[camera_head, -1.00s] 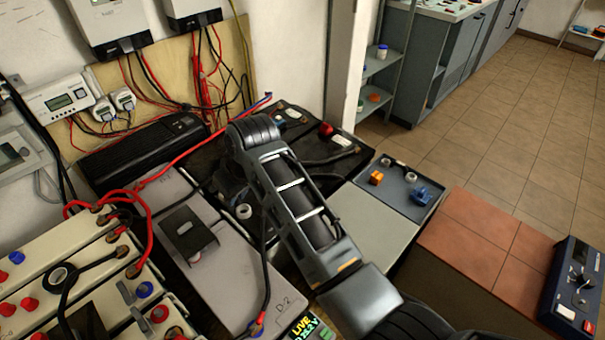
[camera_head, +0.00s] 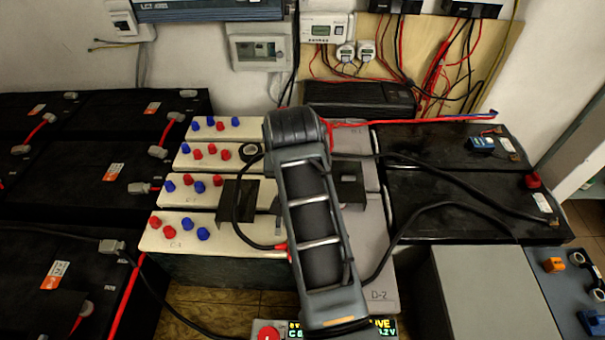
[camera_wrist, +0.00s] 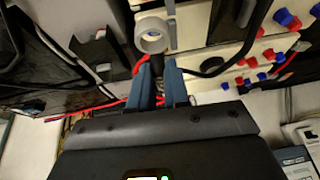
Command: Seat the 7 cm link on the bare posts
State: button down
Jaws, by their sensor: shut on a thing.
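My gripper (camera_wrist: 160,72) is shut on the link (camera_wrist: 153,36) in the wrist view. A pale grey ring end shows just past the fingertips, with a dark part between them; the rest of the link is hidden. In the head view my own arm covers the gripper and the link. Cream batteries (camera_head: 190,243) with red and blue caps lie left of my arm. In the wrist view those capped rows lie to the right of the link. I cannot make out the bare posts clearly, and the link looks held above the batteries.
A red-ended black cable (camera_head: 238,222) loops over the cream batteries. Black batteries (camera_head: 440,190) with cables stand to the right, and more (camera_head: 70,150) to the left. A blue-grey tray (camera_head: 562,290) with small parts is at right. A black box (camera_head: 360,97) stands behind.

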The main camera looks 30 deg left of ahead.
jog(key=shift+f+b, duration=2.2)
jog(key=shift+f, duration=0.4)
notch_tip(320, 180, down, 2)
jog(key=shift+f+b, duration=0.15)
jog(key=shift+b, duration=0.45)
jog(key=shift+d+p, duration=0.1)
jog(key=shift+p, duration=0.5)
jog(key=shift+f+b, duration=0.3)
jog(key=shift+f, duration=0.9)
dwell(0.7)
